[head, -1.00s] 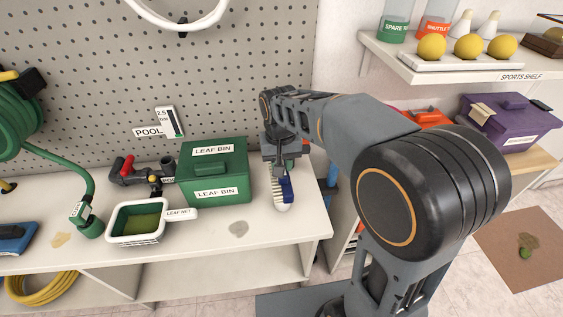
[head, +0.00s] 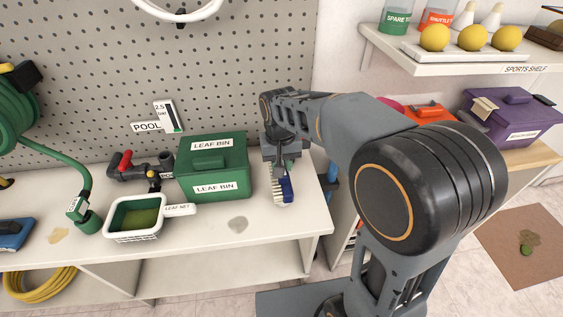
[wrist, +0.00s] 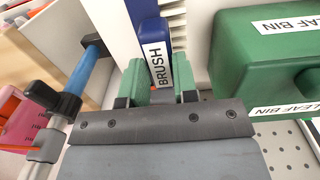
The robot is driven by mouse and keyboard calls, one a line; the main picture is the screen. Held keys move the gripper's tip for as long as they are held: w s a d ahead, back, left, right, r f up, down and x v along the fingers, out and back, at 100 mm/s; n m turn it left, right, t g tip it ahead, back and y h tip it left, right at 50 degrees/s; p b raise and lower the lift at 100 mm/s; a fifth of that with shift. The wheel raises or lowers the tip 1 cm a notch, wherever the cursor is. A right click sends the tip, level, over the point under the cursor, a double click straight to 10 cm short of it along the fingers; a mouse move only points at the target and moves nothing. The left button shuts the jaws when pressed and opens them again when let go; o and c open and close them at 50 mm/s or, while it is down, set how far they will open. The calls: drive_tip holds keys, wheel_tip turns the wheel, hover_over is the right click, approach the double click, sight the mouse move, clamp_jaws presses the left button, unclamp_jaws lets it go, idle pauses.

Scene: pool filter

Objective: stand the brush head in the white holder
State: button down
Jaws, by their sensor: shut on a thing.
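The brush head is blue with pale bristles and shows at the right end of the bench in the head view (head: 287,190). In the wrist view its blue body (wrist: 183,70) carries a white BRUSH label and sits between two green fingertips. My gripper (head: 284,167) is shut on the brush head, which hangs below it over the bench; it also shows in the wrist view (wrist: 160,85). I cannot tell whether the brush head touches the bench top. I cannot make out the white holder in either view.
The green leaf bin (head: 213,165) stands close to the left of the brush head. A white leaf-net basket (head: 136,219) and a dark valve with a red handle (head: 137,170) are farther left. The bench front (head: 275,228) is mostly clear. A blue pole (wrist: 90,68) is beyond the bench end.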

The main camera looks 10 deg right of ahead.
drive_tip(key=shift+f+b, duration=0.45)
drive_tip(key=shift+f, duration=0.35)
drive_tip(key=c, duration=0.8)
unclamp_jaws()
drive_tip(key=shift+r, duration=0.15)
wheel_tip(320, 180, up, 5)
drive_tip(key=p, duration=0.4)
wheel_tip(320, 180, up, 13)
drive_tip(key=p, duration=0.2)
drive_tip(key=s+d+f+t+p, duration=0.3)
drive_tip(key=s+d+f+p, duration=0.2)
drive_tip(key=s+d, duration=0.3)
drive_tip(key=s, duration=0.4)
drive_tip(key=shift+s+d+f+t, duration=0.2)
drive_tip(key=shift+s+d+t, duration=0.1)
drive_tip(key=shift+s+d, duration=0.1)
